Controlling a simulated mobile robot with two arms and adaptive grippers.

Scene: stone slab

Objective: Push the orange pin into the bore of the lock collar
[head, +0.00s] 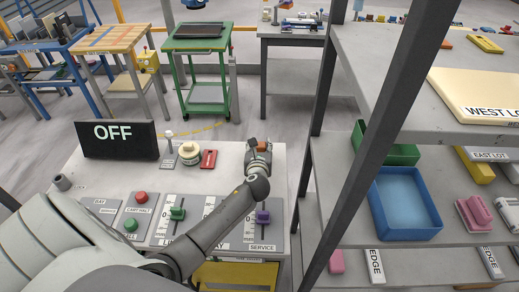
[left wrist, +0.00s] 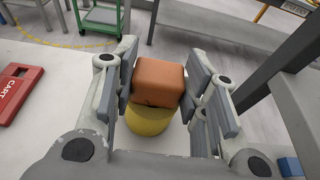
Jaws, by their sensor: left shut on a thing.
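My left gripper (head: 260,149) is over the far right part of the stone-coloured slab (head: 120,178). It is shut on the orange pin (head: 262,146), whose block-shaped head (left wrist: 159,82) sits between the two finger pads in the left wrist view. Directly below the head is a round yellow piece (left wrist: 148,121); it may be the lock collar, but its bore is hidden. I cannot tell whether the pin is inside it or only above it. My right gripper is not in view.
A red CART piece (head: 208,159) and a cream round object (head: 190,153) lie left of the gripper. An OFF sign (head: 118,140) stands at the far left. Slider panels line the near edge. A rack post (head: 352,150) and a blue bin (head: 403,205) are to the right.

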